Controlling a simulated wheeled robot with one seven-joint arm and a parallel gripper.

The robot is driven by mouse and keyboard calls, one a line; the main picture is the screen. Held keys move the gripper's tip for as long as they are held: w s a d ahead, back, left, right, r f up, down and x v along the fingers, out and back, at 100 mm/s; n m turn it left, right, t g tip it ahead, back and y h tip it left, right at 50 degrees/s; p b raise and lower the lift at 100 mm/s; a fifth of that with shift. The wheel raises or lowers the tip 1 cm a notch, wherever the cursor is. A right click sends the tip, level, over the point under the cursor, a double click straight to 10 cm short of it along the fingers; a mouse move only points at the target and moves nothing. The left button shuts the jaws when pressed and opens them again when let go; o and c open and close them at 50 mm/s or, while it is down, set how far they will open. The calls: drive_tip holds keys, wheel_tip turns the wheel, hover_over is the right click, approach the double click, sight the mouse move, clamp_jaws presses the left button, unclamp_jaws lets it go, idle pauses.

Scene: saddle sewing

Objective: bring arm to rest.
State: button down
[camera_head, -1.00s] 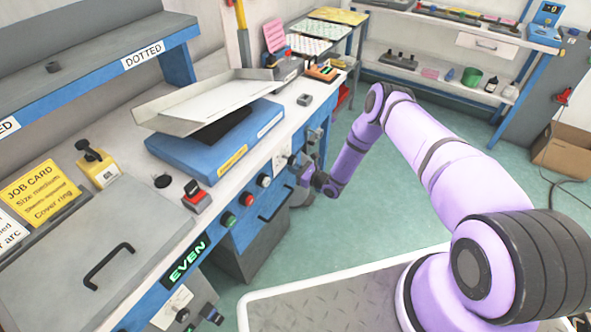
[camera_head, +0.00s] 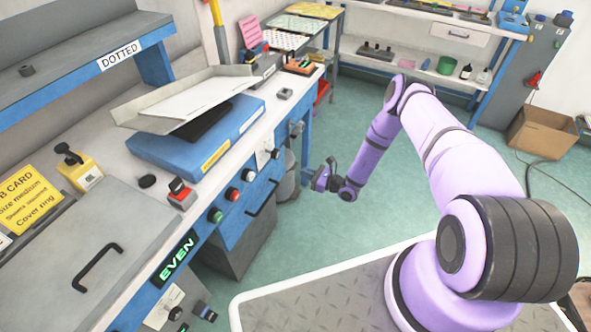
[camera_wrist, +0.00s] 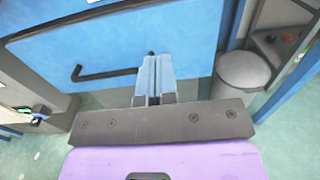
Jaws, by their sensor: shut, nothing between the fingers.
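My purple arm (camera_head: 465,165) reaches out over the floor and bends down at the elbow. My gripper (camera_head: 318,178) hangs beside the workbench front, a little to its right, apart from it in the head view. In the wrist view the two fingers of my gripper (camera_wrist: 154,75) are together with nothing between them. They point toward the blue bench front (camera_wrist: 195,40) and its black handle (camera_wrist: 100,74).
The workbench (camera_head: 240,215) with knobs and a handle runs along the left. A grey bin (camera_head: 287,180) stands near the gripper. A shelf unit (camera_head: 410,45) and a cardboard box (camera_head: 541,133) are at the back. The green floor (camera_head: 420,150) between is clear.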

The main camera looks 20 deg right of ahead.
wheel_tip(320, 180, up, 22)
drive_tip(key=w+a+n+g+y, duration=0.2)
drive_tip(key=n+g+y, duration=0.1)
drive_tip(key=n+g, duration=0.55)
drive_tip(key=s+a+r+n+g+h, duration=0.15)
drive_tip(key=s+r+n, duration=0.25)
drive_tip(key=r, duration=0.7)
drive_tip(key=s+a+r+n+g+h, duration=0.1)
drive_tip(key=s+r+n+g+h, duration=0.3)
drive_tip(key=r, duration=0.6)
drive_tip(key=s+d+r+n+t+h, duration=0.15)
drive_tip(key=s+r+n+h, duration=0.45)
drive_tip(key=s+r, duration=0.95)
drive_tip(key=s+d+r+n+t+h, duration=0.2)
drive_tip(key=s+d+r, duration=0.1)
drive_tip(key=s, duration=0.5)
drive_tip(key=s+d+r+n+t+h, duration=0.2)
drive_tip(key=s+d+r+t, duration=0.1)
drive_tip(key=s, duration=0.6)
drive_tip(key=shift+d+r, duration=0.35)
drive_tip(key=shift+r, duration=0.45)
drive_tip(key=shift+s+h, duration=0.1)
drive_tip(key=shift+h, duration=0.15)
